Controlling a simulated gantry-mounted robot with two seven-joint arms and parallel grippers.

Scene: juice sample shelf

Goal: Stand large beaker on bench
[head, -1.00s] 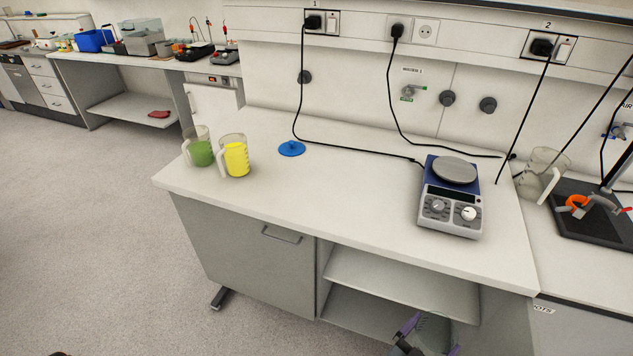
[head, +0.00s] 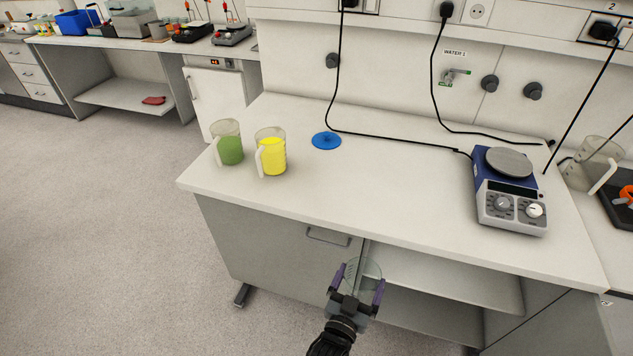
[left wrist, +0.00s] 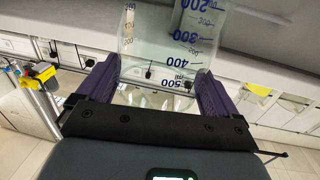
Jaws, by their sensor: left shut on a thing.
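My left gripper (head: 357,286) is shut on a clear glass beaker (head: 368,268), in front of the bench's front edge in the head view. The bench top (head: 400,195) lies beyond it. In the left wrist view the beaker (left wrist: 160,45) sits between the purple fingers of the gripper (left wrist: 155,82). Its blue marks run from 200 to 500, with 500 nearest the palm. The beaker's far end is cut off by the frame. My right gripper is not in view.
A green-filled jug (head: 228,145) and a yellow-filled jug (head: 272,154) stand at the bench's left. A hotplate (head: 508,195) stands at the right, with cables behind. The front middle of the top is clear.

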